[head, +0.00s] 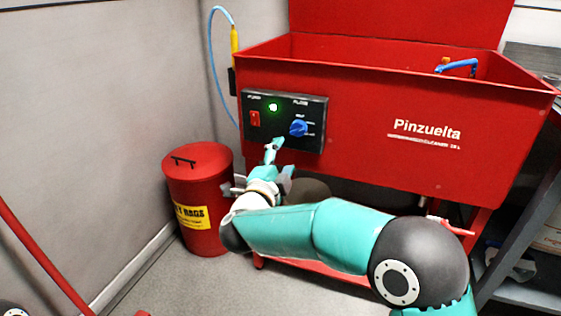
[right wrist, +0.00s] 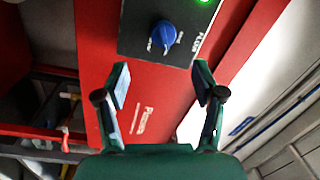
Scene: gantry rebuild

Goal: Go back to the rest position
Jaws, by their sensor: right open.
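My right gripper (head: 277,162) is in front of the red parts washer (head: 410,125), just below its black control panel (head: 313,108). In the right wrist view its two fingers (right wrist: 162,88) stand apart with nothing between them. The blue knob (head: 298,128) is on the panel, and it also shows beyond the fingertips in the right wrist view (right wrist: 163,34). A gap shows between the fingers and the knob. A green light (head: 273,107) is lit on the panel, with a red switch (head: 255,118) to its left. My left gripper is not in view.
A red waste bin (head: 197,160) with a yellow label stands left of my right gripper. A blue hose (head: 212,62) hangs by the wall. A grey shelf (head: 530,215) stands at the right. Bare grey floor (head: 200,285) shows in front of the bin.

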